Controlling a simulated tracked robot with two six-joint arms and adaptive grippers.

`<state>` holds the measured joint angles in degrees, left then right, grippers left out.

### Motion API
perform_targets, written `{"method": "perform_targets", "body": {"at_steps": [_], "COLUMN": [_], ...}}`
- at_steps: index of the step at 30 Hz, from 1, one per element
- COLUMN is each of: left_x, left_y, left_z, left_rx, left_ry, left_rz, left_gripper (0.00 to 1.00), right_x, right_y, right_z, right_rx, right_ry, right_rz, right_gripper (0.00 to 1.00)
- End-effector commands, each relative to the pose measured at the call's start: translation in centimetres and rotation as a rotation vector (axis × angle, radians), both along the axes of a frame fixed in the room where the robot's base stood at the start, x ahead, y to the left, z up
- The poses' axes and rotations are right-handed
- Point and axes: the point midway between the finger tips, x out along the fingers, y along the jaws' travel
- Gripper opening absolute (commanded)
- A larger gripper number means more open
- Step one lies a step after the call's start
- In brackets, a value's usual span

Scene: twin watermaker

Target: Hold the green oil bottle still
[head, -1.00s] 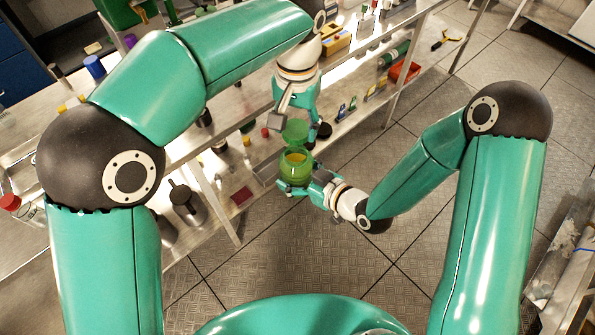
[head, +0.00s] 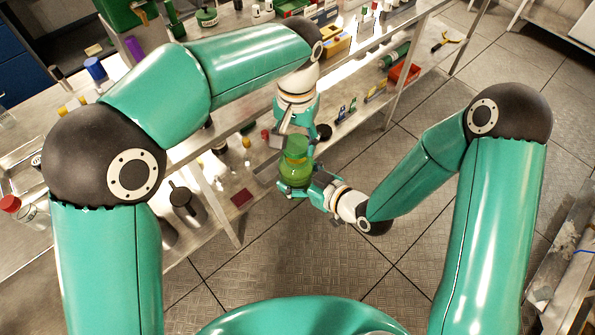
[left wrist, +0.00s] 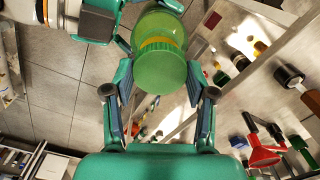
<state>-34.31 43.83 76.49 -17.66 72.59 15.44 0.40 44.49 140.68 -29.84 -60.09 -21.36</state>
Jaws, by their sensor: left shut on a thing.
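The green oil bottle (head: 294,172) is upright off the floor, in front of the shelf unit. My right gripper (head: 300,186) is closed around its lower body from the right. A green cap (head: 296,143) sits at the bottle's mouth; whether it is fully seated I cannot tell. My left gripper (head: 294,136) comes from above and is shut on the cap. In the left wrist view the cap (left wrist: 160,66) lies between my left fingertips (left wrist: 158,85), with the bottle (left wrist: 158,25) behind it. Part of my right gripper (left wrist: 95,22) shows at the upper left.
The shelf unit behind holds many small items, among them a red bin (head: 404,74) and a yellow box (head: 335,41). A dark jug (head: 184,203) stands lower left. A red funnel (left wrist: 262,152) shows in the left wrist view.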

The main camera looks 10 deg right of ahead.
Motion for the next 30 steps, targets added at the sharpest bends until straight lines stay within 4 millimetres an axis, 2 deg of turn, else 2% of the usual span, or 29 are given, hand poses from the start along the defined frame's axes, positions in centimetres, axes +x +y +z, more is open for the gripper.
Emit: {"method": "perform_targets", "body": {"at_steps": [14, 24, 30], "left_x": [-0.2, -0.2, -0.2], "left_y": [0.0, 0.1, 0.1], "left_z": [0.1, -1.4, -1.7], "left_rx": [-0.004, -0.003, -0.004], "left_ry": [0.000, 0.000, 0.000], "left_rz": [0.000, 0.001, 0.001], "left_gripper": [0.43, 0.43, 0.43], "right_x": [0.1, 0.1, 0.1], "right_y": [0.0, 0.0, 0.0], "right_z": [0.1, 0.1, 0.1], "right_rx": [0.001, 0.001, 0.001], "right_ry": [-0.003, -0.003, -0.003], "right_rz": [-0.001, 0.000, 0.000], "right_gripper": [0.15, 0.15, 0.15]}}
